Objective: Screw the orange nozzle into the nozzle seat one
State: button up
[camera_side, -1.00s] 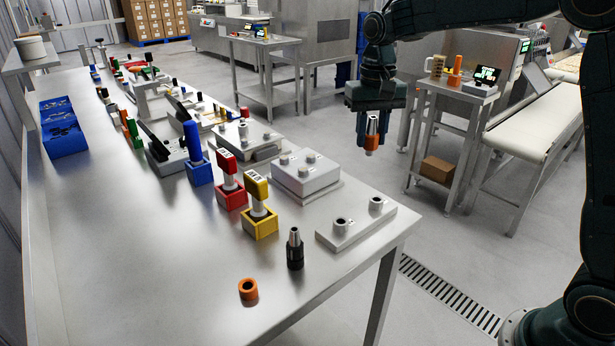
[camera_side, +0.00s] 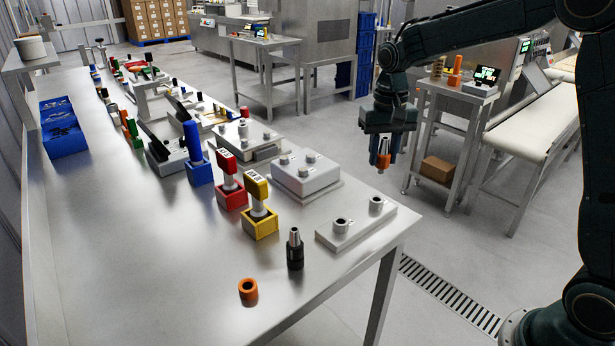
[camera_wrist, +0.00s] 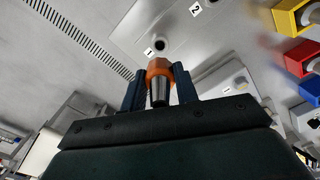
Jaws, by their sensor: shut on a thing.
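My gripper (camera_side: 383,153) is shut on the orange nozzle (camera_side: 383,164), a metal cone with an orange collar, and holds it in the air beyond the table's right edge. In the wrist view the orange nozzle (camera_wrist: 160,70) sits between the blue fingers of my gripper (camera_wrist: 160,82). The grey seat plate (camera_side: 350,235) lies on the table's near right corner with two round seats. Nozzle seat one (camera_wrist: 161,44), next to the label 1, shows just above the nozzle in the wrist view. In the side view it appears to be the farther seat (camera_side: 376,203). The nozzle is apart from the plate.
A black nozzle (camera_side: 295,250) stands left of the plate, and an orange ring (camera_side: 248,290) lies nearer. A yellow-handled tool in a yellow box (camera_side: 260,226) and a grey block with knobs (camera_side: 305,178) stand behind. The space between nozzle and plate is clear.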

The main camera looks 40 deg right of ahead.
aim_at(380, 173)
jog(key=shift+f, duration=0.1)
jog(key=shift+f, duration=2.75)
jog(key=shift+f, duration=1.35)
dwell(1.0)
jog(key=o, duration=1.4)
jog(key=shift+r, duration=0.15)
jog(key=shift+r, duration=3.45)
